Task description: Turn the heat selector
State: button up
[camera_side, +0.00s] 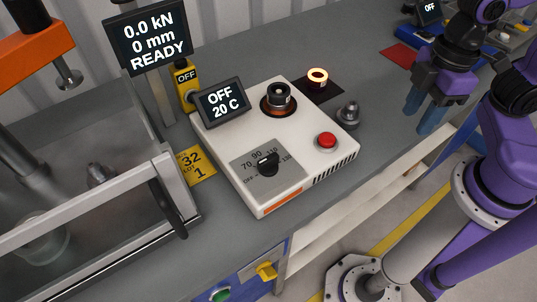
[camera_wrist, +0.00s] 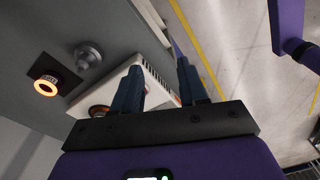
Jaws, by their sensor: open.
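The heat selector (camera_side: 268,163) is a black knob on a grey dial plate marked OFF, 70, 90, 110 and 130. It sits on the front of a white heater unit (camera_side: 225,155). The unit's small display (camera_side: 222,103) reads OFF 20 C. My gripper (camera_side: 426,121) is at the right over the bench's front edge, apart from the heater, with its blue fingers open and empty. In the wrist view, the fingers (camera_wrist: 157,92) stand apart with part of the white heater unit (camera_wrist: 160,88) behind them; the selector is not visible there.
A red button (camera_side: 326,140) and a black round socket (camera_side: 279,97) are on the heater. A glowing ring (camera_side: 317,76) and a grey metal part (camera_side: 348,114) stand behind it. A press with a guard frame (camera_side: 90,225) is at left. The bench beyond the heater is mostly clear.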

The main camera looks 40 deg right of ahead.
aim_at(270, 158)
jog(key=w+a+r+n+y, duration=0.2)
jog(key=w+a+r, duration=0.1)
jog(key=w+a, duration=0.45)
jog(key=w+a+r+n+y, duration=0.25)
jog(key=w+a, duration=0.35)
jog(key=a, duration=0.3)
jog(key=shift+h, duration=0.45)
jog(key=x, duration=1.7)
jog(key=shift+w, duration=0.1)
jog(key=shift+r, duration=0.1)
grip_shut()
